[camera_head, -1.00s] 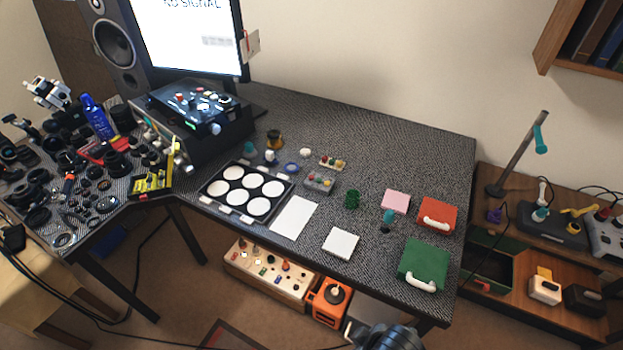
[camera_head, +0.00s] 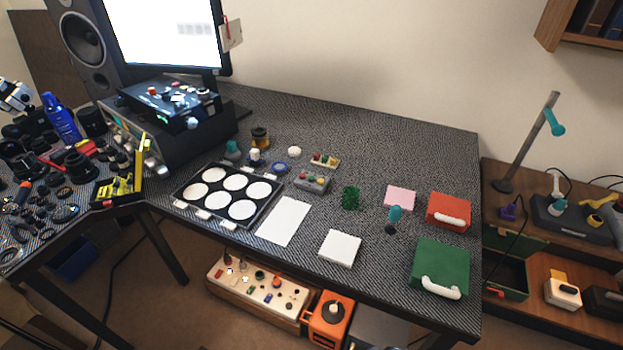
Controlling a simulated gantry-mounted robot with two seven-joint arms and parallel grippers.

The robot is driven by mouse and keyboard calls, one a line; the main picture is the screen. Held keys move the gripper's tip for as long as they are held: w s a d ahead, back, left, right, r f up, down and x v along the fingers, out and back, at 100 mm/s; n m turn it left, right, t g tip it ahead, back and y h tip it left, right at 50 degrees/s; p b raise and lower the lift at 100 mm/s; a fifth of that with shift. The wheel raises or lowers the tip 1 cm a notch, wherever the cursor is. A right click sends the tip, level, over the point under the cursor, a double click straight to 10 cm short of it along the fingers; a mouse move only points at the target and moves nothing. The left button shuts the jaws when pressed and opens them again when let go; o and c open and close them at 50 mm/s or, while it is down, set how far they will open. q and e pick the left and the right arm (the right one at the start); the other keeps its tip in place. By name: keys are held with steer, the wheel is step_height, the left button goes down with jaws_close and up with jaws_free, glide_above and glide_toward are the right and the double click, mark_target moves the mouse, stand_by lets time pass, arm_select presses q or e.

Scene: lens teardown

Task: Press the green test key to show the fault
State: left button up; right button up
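I cannot single out the green test key for certain. A small grey box with coloured buttons (camera_head: 312,183) stands on the desk right of the round-welled tray. Behind it is a pale strip with red, yellow and green knobs (camera_head: 325,161). A black console with coloured knobs (camera_head: 172,103) sits below the monitor, with a small pale lit spot (camera_head: 193,124) on its front corner. The monitor (camera_head: 165,35) shows a white screen with a blurred grey patch; its top is cut off.
The tray (camera_head: 233,221) with white round wells, a white sheet (camera_head: 284,221), a white pad (camera_head: 340,248), a green case (camera_head: 440,267) and a red case (camera_head: 448,211) lie on the desk (camera_head: 400,150). Lens parts crowd the left table. The desk's back right is clear.

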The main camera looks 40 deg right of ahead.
steer(key=shift+s, duration=0.1)
steer(key=shift+d, duration=0.1)
steer(key=c, duration=0.7)
jaws_close()
stand_by(0.9)
